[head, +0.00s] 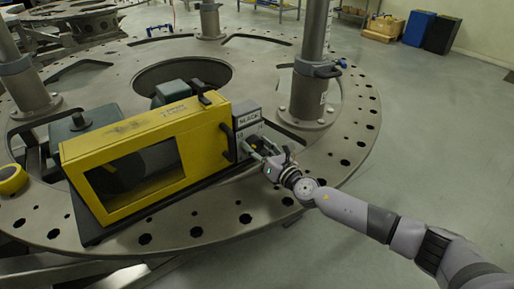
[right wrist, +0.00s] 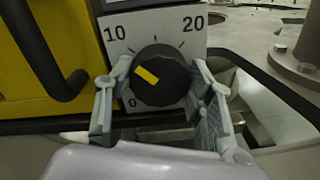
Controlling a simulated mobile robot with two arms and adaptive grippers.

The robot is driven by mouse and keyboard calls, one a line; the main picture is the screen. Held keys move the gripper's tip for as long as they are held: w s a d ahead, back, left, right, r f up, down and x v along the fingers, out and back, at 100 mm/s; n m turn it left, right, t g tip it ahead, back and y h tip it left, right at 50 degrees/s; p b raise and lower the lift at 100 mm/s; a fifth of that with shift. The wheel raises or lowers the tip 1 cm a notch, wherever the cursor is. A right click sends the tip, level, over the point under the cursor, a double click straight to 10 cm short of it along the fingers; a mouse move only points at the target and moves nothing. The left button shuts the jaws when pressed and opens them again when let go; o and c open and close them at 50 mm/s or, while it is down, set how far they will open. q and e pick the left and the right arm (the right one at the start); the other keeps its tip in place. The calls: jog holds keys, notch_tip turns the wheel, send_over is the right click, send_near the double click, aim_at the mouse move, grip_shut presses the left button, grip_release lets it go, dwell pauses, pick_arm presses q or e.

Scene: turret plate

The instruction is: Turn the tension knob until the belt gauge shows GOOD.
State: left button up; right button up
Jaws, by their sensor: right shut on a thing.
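The tension knob (right wrist: 163,88) is black and round with a yellow mark. It sits on a white dial panel (right wrist: 178,25) printed 0, 10 and 20, and its mark points up-left, between 0 and 10. The fingers of my right gripper (right wrist: 162,78) are on either side of the knob and shut on it. In the head view my right gripper (head: 264,153) is at the right end of the yellow machine and partly covers the knob. Above the dial, the belt gauge (head: 247,118) reads SLACK. My left gripper is not in view.
The yellow machine (head: 195,125) with a window and black handles stands on a large round metal plate (head: 255,205) with many holes. A thick metal post (head: 312,65) rises close behind my right gripper. A yellow tape roll (head: 12,179) lies at the left. Open floor is to the right.

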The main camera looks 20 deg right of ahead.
jog(key=shift+m, duration=0.3)
jog(key=m, duration=0.2)
jog(key=shift+m+b, duration=0.35)
jog(key=shift+m, duration=0.05)
jog(key=shift+d+m, duration=0.1)
jog(key=shift+m, duration=2.4)
jog(key=o, duration=1.2)
jog(key=shift+c, duration=0.2)
